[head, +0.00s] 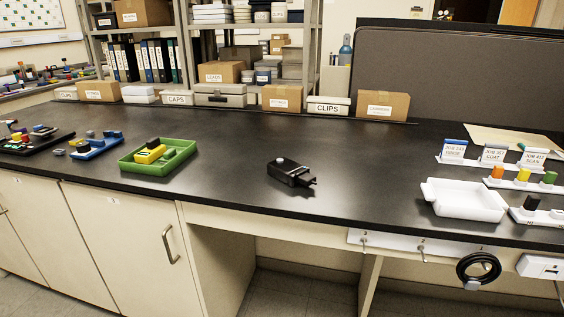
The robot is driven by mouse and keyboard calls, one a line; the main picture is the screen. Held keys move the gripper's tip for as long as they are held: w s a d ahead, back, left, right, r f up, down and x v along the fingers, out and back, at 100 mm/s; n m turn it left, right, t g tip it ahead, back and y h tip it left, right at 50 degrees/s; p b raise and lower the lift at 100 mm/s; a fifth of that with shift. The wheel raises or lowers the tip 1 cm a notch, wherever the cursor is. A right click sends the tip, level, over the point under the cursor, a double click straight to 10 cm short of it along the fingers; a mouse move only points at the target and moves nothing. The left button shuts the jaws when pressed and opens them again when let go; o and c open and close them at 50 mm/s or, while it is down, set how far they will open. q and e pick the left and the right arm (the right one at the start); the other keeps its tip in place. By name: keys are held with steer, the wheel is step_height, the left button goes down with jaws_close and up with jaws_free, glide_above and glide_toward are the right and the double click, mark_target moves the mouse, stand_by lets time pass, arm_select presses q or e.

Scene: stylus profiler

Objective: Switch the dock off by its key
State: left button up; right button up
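A small black device (291,173), which may be the dock, sits alone near the middle of the black bench top. A light round part shows on its upper left, and a narrow dark piece sticks out at its right end. I cannot tell whether either is the key, and no label or lamp on it is readable. Neither my left nor my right gripper is in view.
Boxes (382,106) line the back. Bench around the black device is clear.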

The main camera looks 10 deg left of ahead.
stand_by(0.3)
arm_select(q)
jaws_close()
stand_by(1.6)
